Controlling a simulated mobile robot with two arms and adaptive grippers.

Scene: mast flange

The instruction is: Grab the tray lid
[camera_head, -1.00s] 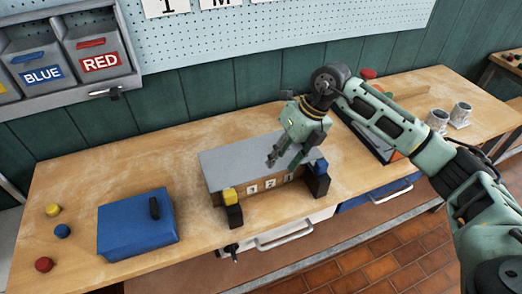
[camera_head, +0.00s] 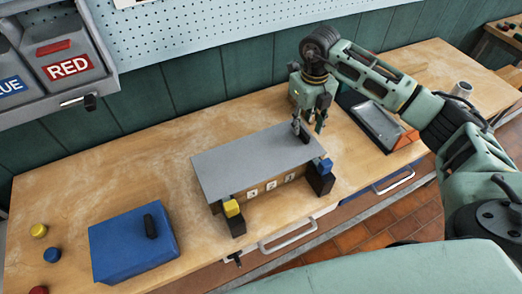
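A flat grey lid (camera_head: 235,162) lies over a low wooden tray (camera_head: 262,197) with numbered labels on its front. A short black handle (camera_head: 304,136) shows near the lid's right back edge. My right gripper (camera_head: 308,126) comes down at that handle with its fingers apart. One finger is at or very near the handle; I cannot tell whether they touch. A blue box (camera_head: 125,250) with a black handle on top stands to the left. My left gripper is not in view.
Several coloured knobs lie at far left. A dark shallow tray (camera_head: 377,125) and a metal cup (camera_head: 461,90) are to the right.

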